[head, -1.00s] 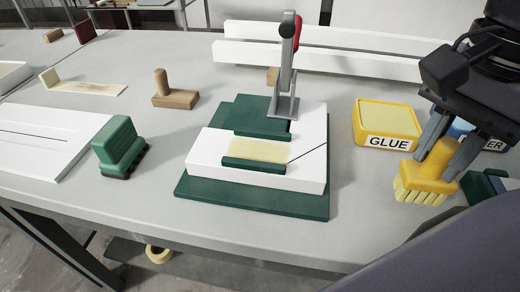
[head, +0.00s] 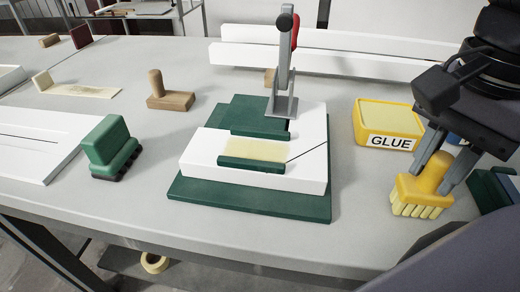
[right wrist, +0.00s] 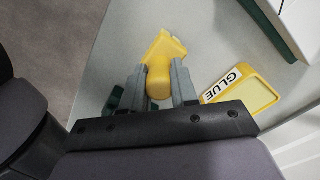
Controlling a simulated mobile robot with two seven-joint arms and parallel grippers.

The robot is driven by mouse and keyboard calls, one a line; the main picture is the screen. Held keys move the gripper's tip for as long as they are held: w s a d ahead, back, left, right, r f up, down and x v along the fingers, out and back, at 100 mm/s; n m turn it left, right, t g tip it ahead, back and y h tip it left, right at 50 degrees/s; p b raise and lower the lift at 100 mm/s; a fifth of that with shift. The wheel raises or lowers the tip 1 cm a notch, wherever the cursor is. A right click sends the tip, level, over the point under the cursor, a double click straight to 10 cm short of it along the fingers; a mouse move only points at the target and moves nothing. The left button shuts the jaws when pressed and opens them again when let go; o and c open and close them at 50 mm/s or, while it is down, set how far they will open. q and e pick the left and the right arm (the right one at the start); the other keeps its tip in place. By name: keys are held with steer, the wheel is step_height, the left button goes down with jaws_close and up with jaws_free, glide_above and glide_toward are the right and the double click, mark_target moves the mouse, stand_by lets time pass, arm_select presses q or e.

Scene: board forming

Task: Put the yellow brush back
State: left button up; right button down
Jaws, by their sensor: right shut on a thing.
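The yellow brush (head: 424,187) has a yellow handle and pale bristles that point down. My right gripper (head: 433,160) is shut on its handle and holds it upright, near the table's front right. In the right wrist view the brush (right wrist: 164,62) sits between the two fingers of my right gripper (right wrist: 158,84). The yellow glue box (head: 388,124), labelled GLUE, stands just left of and behind the brush, apart from it. It also shows in the right wrist view (right wrist: 246,89). Whether the bristles touch the table is hard to tell. My left gripper is not in view.
A green fixture (head: 250,196) with a white board and an upright toggle clamp (head: 285,75) stands mid-table. A green brush-like block (head: 112,147) and a wooden stamp (head: 169,93) lie left. A dark green thing (head: 492,190) is partly hidden at right. Bare table lies between fixture and brush.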

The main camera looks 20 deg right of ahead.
steer(key=shift+f+b, duration=0.3)
steer(key=shift+c, duration=2.4)
jaws_free()
steer(key=shift+r, duration=0.15)
step_height(320, 180, up, 7)
steer(key=p, duration=0.6)
steer(key=shift+f, duration=0.2)
steer(key=shift+r, duration=0.15)
